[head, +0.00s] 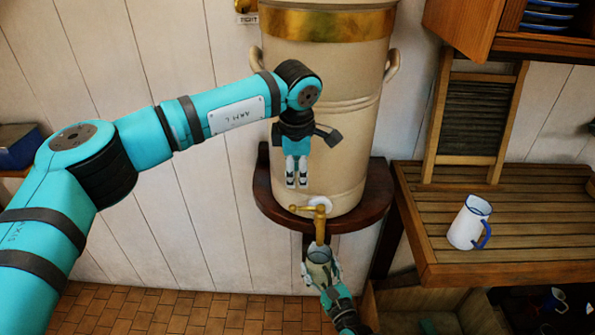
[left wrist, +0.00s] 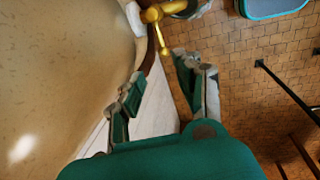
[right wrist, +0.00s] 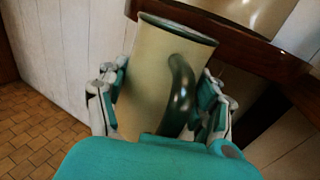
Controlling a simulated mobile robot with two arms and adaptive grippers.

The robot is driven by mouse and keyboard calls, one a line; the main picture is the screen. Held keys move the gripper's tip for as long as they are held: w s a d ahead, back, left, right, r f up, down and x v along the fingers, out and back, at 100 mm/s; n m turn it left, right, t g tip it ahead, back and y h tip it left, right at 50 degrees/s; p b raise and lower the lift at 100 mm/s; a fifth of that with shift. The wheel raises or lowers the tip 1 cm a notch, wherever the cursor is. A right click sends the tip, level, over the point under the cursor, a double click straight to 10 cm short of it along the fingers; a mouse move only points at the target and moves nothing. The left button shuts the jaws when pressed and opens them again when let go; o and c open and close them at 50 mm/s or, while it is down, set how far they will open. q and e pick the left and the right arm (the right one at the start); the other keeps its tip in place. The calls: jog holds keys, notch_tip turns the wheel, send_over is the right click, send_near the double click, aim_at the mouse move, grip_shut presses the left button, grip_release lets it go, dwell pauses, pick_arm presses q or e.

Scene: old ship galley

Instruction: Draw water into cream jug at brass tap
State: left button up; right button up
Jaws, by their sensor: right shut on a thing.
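The cream jug (head: 319,257), with a dark green rim and handle, is held upright by my right gripper (head: 322,272), its mouth just below the brass tap (head: 320,228). In the right wrist view the fingers close around the jug's body (right wrist: 150,75), with the handle facing the camera. The jug's inside is not clear, and I cannot see any water stream. The tap's lever points left in the head view; the tap also shows in the left wrist view (left wrist: 156,14). My left gripper (head: 297,184) points down above the lever, open, empty and apart from it.
The large cream water urn (head: 320,100) stands on a dark wooden shelf (head: 262,195) behind my left gripper. A white jug with a blue handle (head: 468,224) stands on the slatted drainboard (head: 520,250) at right. A washboard (head: 470,115) leans behind it.

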jog(key=shift+r, duration=0.1)
pick_arm(q)
notch_tip(320, 180, up, 12)
jog(key=s, duration=0.2)
jog(key=shift+s+f, duration=0.15)
dwell(0.4)
pick_arm(e)
jog(key=shift+s, duration=1.4)
pick_arm(q)
jog(key=shift+f, duration=0.15)
pick_arm(e)
jog(key=s, duration=0.9)
jog(key=shift+s, duration=0.15)
